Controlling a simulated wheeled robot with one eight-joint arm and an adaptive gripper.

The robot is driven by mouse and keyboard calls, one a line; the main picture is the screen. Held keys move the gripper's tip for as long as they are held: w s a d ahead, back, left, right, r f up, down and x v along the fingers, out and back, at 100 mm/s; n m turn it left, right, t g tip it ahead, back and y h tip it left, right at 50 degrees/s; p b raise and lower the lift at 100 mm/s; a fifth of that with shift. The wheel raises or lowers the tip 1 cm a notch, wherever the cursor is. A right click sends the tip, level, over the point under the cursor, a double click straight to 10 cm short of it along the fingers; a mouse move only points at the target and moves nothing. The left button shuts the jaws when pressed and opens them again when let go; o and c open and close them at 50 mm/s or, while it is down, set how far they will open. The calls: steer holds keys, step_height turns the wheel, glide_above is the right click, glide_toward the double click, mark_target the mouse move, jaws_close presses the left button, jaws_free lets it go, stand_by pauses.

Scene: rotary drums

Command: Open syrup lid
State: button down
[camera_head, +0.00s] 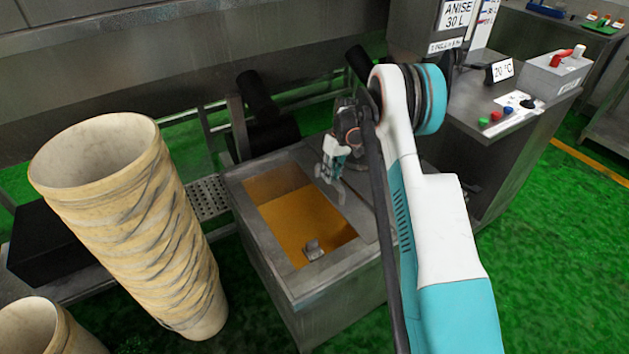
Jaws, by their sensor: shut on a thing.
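The syrup tank (262,235) is a grey metal box with a rectangular opening. Orange syrup (298,222) shows through the opening, with a small grey block (313,248) near its front end. A flat grey panel, which looks like the syrup lid (352,205), lies along the right side of the opening. My gripper (329,178) is low at the back of this panel, just right of the opening, and is shut on what looks like the lid. The grip point is small, and my arm hides part of the panel's right side.
Tall tan ribbed cylinders (130,220) stand left of the tank. A steel cabinet with coloured buttons (505,112) and a red-handled box (556,72) is at the right. A metal wall closes the back. Green floor (545,250) is free at the right.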

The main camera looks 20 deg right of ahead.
steer(key=shift+w+d, duration=0.15)
steer(key=shift+d, duration=0.5)
steer(key=shift+w+d, duration=0.15)
steer(key=shift+d, duration=0.45)
steer(key=c, duration=1.5)
jaws_free()
steer(key=r, duration=0.4)
steer(key=d+r, duration=0.1)
steer(key=r, duration=0.3)
steer(key=d+r, duration=0.1)
steer(key=r, duration=0.2)
steer(key=shift+w+d+r, duration=0.1)
steer(key=shift+w+r, duration=0.15)
steer(key=shift+r, duration=0.15)
